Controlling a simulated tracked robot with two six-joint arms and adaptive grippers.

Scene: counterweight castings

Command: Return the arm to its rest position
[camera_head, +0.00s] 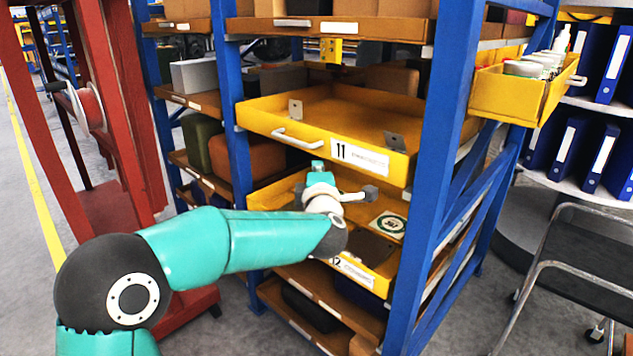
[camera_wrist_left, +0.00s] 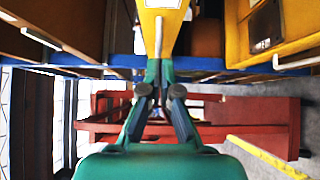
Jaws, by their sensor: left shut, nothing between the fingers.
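My left arm comes in from the left in the head view, with its teal forearm across the front of the blue rack. The left gripper (camera_head: 318,167) shows small just below the front of yellow drawer 11 (camera_head: 400,163), above the lower yellow drawer (camera_head: 363,274). In the left wrist view the gripper's fingers (camera_wrist_left: 160,68) run together at their tips, shut and empty. The tips lie close to a pale handle (camera_wrist_left: 158,36) on a yellow drawer front; I cannot tell whether they touch it. My right gripper is not in view.
Drawer 11 is pulled out and holds two small grey plates. The lower drawer is also out, with a dark plate and a green-and-white disc (camera_head: 389,224). A blue rack post (camera_head: 440,170) stands right of the arm. A red frame (camera_head: 115,120) stands left, a chair (camera_head: 580,260) right.

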